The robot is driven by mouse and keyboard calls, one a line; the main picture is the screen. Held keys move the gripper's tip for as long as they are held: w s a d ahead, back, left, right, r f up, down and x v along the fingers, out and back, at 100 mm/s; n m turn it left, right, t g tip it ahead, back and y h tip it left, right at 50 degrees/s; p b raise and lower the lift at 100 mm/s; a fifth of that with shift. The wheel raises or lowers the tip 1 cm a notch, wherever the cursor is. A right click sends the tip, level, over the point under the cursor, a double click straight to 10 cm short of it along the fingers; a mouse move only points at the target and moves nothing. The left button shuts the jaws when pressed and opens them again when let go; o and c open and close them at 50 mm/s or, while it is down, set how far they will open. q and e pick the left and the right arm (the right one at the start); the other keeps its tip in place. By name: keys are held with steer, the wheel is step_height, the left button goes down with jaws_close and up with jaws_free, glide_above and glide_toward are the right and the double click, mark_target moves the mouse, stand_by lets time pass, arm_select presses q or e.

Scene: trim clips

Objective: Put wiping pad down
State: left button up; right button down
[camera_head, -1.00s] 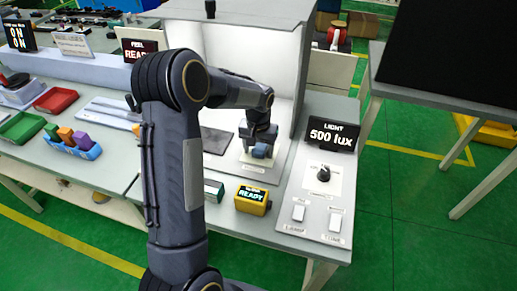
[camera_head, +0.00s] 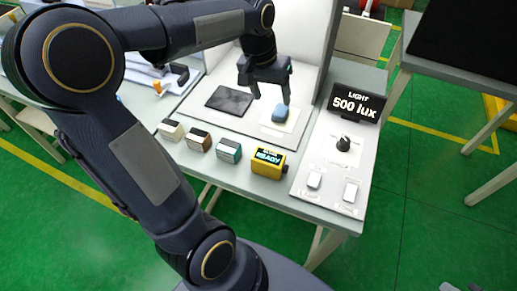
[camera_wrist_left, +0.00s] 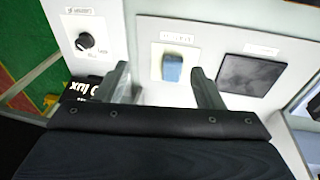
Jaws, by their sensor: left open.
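The wiping pad (camera_head: 280,113), a small blue block, lies on a white marked square on the pale board inside the light booth. It also shows in the left wrist view (camera_wrist_left: 172,68), resting on its square. My left gripper (camera_head: 271,97) is open and empty just above the pad, apart from it. In the left wrist view its two fingers (camera_wrist_left: 160,75) are spread, with the pad seen between them. Small grey parts at the bottom right edge of the head view seem to be my right gripper (camera_head: 461,287), mostly cut off.
A dark square plate (camera_head: 229,100) lies left of the pad. A yellow READY box (camera_head: 268,163) and several small blocks stand along the front edge. To the right are the 500 lux display (camera_head: 356,103), a black knob (camera_head: 343,144) and two white switches. The booth wall (camera_head: 326,50) stands close by.

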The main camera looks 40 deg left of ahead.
arm_select(q)
steer(key=s+d+f+t+h, duration=0.1)
steer(key=s+d, duration=0.3)
steer(key=s, duration=0.5)
steer(key=s+d+f+t+h, duration=0.1)
steer(key=s+d, duration=0.3)
steer(key=s, duration=0.5)
steer(key=shift+s+d+f+m+t, duration=0.3)
steer(key=shift+m+t, duration=0.1)
steer(key=shift+t, duration=0.4)
